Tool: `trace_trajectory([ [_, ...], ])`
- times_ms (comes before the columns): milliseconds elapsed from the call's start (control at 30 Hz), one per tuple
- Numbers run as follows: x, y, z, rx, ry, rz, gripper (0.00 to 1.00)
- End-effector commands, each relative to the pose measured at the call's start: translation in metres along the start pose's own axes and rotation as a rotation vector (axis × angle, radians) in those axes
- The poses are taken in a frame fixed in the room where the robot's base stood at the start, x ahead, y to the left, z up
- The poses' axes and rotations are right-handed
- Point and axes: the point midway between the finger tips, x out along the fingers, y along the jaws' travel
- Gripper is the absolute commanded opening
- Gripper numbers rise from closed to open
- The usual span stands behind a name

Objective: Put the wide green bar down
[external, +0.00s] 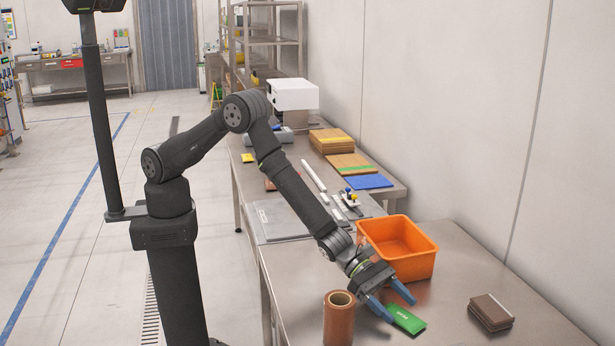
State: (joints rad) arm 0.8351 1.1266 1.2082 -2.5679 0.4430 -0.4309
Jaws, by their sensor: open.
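The wide green bar (406,319) lies flat on the steel table, right of the brown roll. My gripper (395,308) is open, its two blue fingers pointing down at the table. The left finger tip is close to the bar's left end and the right finger tip is just above its far side. I cannot tell whether either finger touches the bar.
An orange bin (397,272) stands behind my gripper. A brown roll (339,322) stands upright to the left. A small stack of brown plates (490,312) lies to the right. The steel table (455,290) is clear between the bar and that stack.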

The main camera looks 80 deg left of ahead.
Motion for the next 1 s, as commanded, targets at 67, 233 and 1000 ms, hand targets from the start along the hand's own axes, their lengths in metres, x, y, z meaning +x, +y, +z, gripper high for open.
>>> trace_trajectory([
  [67,-0.009,0.001,0.001,-0.002,0.0,0.001,0.68],
  [233,-0.04,0.0,0.001,-0.001,0.0,0.001,0.68],
  [1000,-0.117,0.0,0.0,-0.001,0.0,0.001,0.68],
])
